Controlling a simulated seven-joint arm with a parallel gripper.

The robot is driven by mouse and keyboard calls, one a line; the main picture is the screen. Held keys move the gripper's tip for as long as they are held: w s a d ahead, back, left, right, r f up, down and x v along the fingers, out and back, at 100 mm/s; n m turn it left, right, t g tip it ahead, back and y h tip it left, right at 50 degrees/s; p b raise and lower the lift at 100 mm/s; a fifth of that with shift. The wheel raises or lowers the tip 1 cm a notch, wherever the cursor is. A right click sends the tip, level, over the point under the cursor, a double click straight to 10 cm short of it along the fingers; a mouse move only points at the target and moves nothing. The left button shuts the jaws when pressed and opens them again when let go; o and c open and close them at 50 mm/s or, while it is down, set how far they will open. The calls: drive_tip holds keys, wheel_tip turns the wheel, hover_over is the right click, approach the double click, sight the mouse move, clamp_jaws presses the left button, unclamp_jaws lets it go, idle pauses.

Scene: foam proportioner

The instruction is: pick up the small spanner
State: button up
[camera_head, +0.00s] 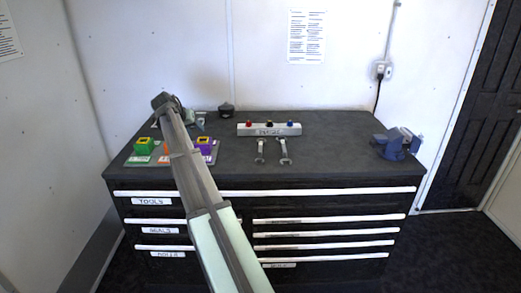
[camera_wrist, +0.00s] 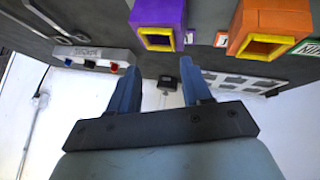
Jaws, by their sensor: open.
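The small spanner (camera_head: 261,151) lies on the dark worktop of the cabinet, left of a slightly larger spanner (camera_head: 284,151). Both lie in front of the white rack. In the wrist view, metal spanner shapes show at the upper left, partly cut off by the frame. My gripper (camera_wrist: 162,88) is open and empty, its two blue fingers apart. In the head view my arm reaches over the left part of the worktop, well left of the spanners. The fingers are hard to make out there.
The white rack (camera_head: 269,129) with coloured knobs stands behind the spanners. Coloured blocks, including a purple one (camera_wrist: 158,22) and an orange one (camera_wrist: 268,25), stand left. A dark knobbed object (camera_head: 226,109) is at the back, a blue device (camera_head: 392,145) at the right.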

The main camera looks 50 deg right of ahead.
drive_tip(key=s+d+r+m+y, duration=0.1)
drive_tip(key=s+d+y, duration=0.1)
drive_tip(key=s+d, duration=0.85)
drive_tip(key=y, duration=0.2)
approach(261, 146)
drive_tip(key=x, duration=0.3)
drive_tip(key=shift+w+d+f, duration=0.2)
drive_tip(key=shift+d+f, duration=0.05)
drive_tip(key=shift+d, duration=0.05)
drive_tip(key=shift+x, duration=2.55)
drive_tip(key=shift+a+f, duration=0.15)
drive_tip(key=shift+f, duration=0.15)
drive_tip(key=shift+c, duration=0.3)
clamp_jaws()
